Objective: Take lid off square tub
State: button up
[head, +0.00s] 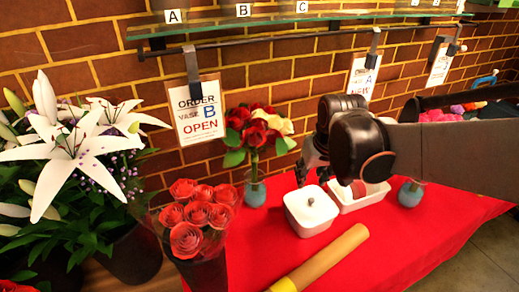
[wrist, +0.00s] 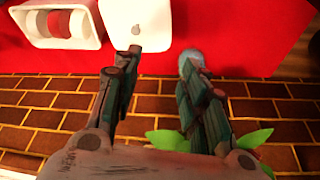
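The square tub (head: 311,221) is white and stands on the red cloth, right of centre in the head view. Its white lid (head: 300,205) is on top and has a small grey knob (head: 310,201). In the wrist view the lid (wrist: 120,14) shows at the top edge, partly cut off, with its knob (wrist: 136,31). My gripper (head: 312,176) is above and behind the tub in the head view. In the wrist view my gripper (wrist: 160,60) has its fingers wide apart with nothing between them; the left fingertip appears just below the knob. I cannot tell whether it touches the lid.
An open white tub (head: 347,206) holding ribbon rolls (wrist: 58,24) stands close beside the lidded one. A blue vase (head: 255,195) with red and cream flowers stands to the left. A yellow-brown roll (head: 325,258) lies in front. Another blue vase (head: 411,193) stands right. The brick wall is behind.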

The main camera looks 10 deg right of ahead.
jog(key=w+d+f+m+g+p, duration=0.1)
jog(key=w+d+f+g+p, duration=0.15)
jog(key=w+d+f, duration=0.3)
jog(key=b, duration=0.2)
send_over(312, 199)
jog(key=f, duration=0.9)
jog(key=shift+s+d, duration=0.25)
jog(key=shift+s, duration=0.1)
jog(key=f+b, duration=0.1)
jog(key=f, duration=0.2)
jog(key=f+b, duration=0.1)
jog(key=shift+w+a+f+b, duration=0.15)
jog(key=shift+a+f+b, duration=0.1)
jog(key=shift+a+b, duration=0.1)
jog(key=shift+w+f, duration=0.1)
jog(key=shift+f, duration=0.3)
jog(key=shift+c, duration=0.5)
grip_shut()
